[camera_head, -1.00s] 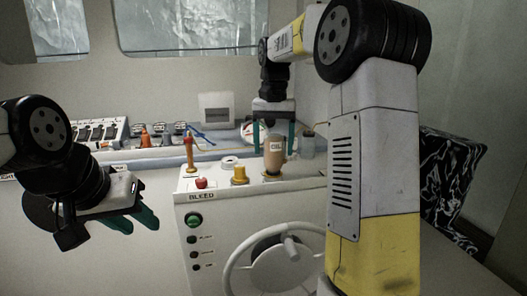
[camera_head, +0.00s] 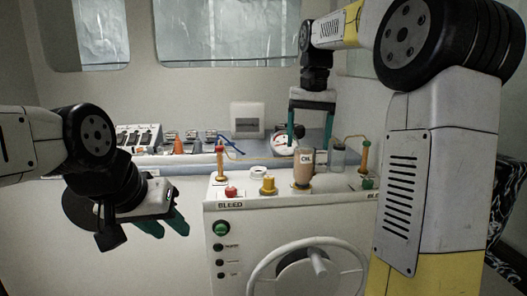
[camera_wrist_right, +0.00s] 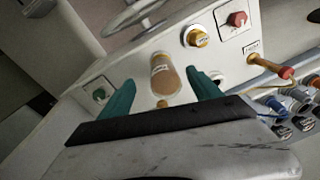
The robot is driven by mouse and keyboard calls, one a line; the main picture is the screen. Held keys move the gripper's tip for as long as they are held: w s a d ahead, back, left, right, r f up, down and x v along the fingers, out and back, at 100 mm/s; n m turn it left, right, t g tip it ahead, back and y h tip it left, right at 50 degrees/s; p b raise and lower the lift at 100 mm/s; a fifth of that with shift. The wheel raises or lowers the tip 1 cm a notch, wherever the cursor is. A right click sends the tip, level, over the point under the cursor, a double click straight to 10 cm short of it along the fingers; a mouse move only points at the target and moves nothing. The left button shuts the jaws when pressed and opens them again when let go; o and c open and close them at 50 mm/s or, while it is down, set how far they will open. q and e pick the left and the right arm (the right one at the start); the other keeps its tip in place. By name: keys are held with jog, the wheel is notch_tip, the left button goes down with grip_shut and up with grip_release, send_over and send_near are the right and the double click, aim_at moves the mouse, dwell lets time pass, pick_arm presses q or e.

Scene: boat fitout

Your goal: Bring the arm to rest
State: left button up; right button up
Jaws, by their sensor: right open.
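My right gripper (camera_head: 310,140) is open and empty in the head view, raised above and behind the brown-filled OIL bottle (camera_head: 303,170). The bottle stands upright on the white console. In the right wrist view the bottle (camera_wrist_right: 164,78) shows between the two spread teal fingers (camera_wrist_right: 160,100), apart from them. My right arm reaches across the right side of the head view. My left gripper (camera_head: 168,226) hangs at the left, in front of the wall and left of the console; its two teal fingers are apart with nothing between them.
A shelf of switches and connectors (camera_head: 180,142) runs behind. Space around the left gripper is clear.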

jog(key=s+a+f+n+t+y, duration=0.1)
jog(key=s+f, duration=0.4)
jog(key=s, duration=0.6)
jog(key=s+a+f+n+t, duration=0.1)
jog(key=s+f+t, duration=0.3)
jog(key=s, duration=0.6)
jog(key=shift+s+a+f+n+t+y, duration=0.2)
jog(key=shift+s+f+n+t+y, duration=0.15)
jog(key=shift+f+n, duration=0.3)
